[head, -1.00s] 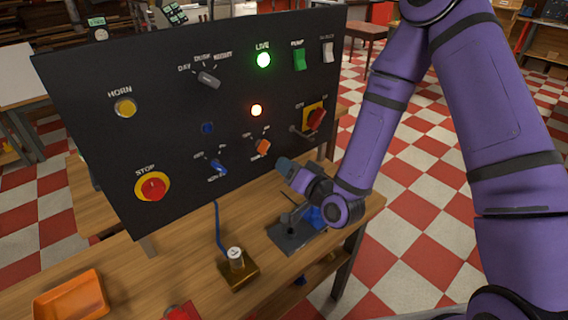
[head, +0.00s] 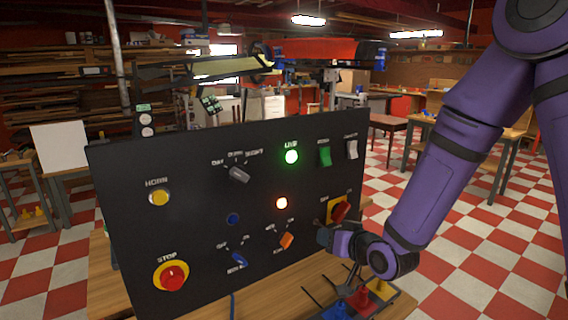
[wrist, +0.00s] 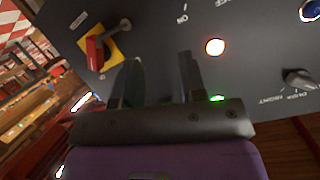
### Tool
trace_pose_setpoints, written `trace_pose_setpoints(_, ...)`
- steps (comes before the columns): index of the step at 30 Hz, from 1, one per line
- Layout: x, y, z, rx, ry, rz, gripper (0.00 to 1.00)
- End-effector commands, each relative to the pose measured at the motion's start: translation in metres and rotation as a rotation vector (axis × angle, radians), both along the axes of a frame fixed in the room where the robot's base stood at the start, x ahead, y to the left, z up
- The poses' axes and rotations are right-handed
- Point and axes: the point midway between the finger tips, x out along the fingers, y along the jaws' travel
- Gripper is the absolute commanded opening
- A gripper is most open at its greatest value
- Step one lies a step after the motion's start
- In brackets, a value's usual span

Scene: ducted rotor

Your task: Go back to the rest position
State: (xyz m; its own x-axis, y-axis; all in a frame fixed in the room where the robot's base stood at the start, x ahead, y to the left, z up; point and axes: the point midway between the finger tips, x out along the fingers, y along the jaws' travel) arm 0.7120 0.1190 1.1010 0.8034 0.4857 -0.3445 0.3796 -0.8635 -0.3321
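My gripper (head: 324,238) is in front of the lower right part of the black control panel (head: 195,215), just right of an orange selector (head: 286,241). In the wrist view my gripper (wrist: 162,75) shows two fingers standing apart, with nothing between them. The panel face (wrist: 165,25) lies beyond the fingertips. The red switch on a yellow plate (head: 339,211) is above my gripper in the head view; it also shows in the wrist view (wrist: 97,50). An orange-white lamp (head: 281,203) and a green lamp (head: 291,157) are lit.
The panel stands on a wooden bench (head: 262,300). Below my gripper, a tray with blue, red and yellow pieces (head: 362,300) sits on the bench. A red stop button (head: 172,277) is at the panel's lower left. Open checkered floor (head: 480,235) lies right of the bench.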

Motion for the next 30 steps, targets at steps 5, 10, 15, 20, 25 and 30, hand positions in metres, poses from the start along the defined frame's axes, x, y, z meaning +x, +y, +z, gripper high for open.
trace_pose_setpoints(5,-0.004,-0.028,0.034,-0.148,0.043,-0.037,0.38)
trace_pose_setpoints(10,-0.016,-0.057,0.066,-0.265,0.102,-0.085,0.38)
trace_pose_setpoints(15,-0.038,-0.087,0.098,-0.359,0.171,-0.139,0.38)
trace_pose_setpoints(20,-0.066,-0.113,0.126,-0.423,0.245,-0.188,0.38)
trace_pose_setpoints(25,-0.105,-0.137,0.155,-0.468,0.330,-0.234,0.38)
trace_pose_setpoints(30,-0.151,-0.158,0.179,-0.488,0.421,-0.269,0.38)
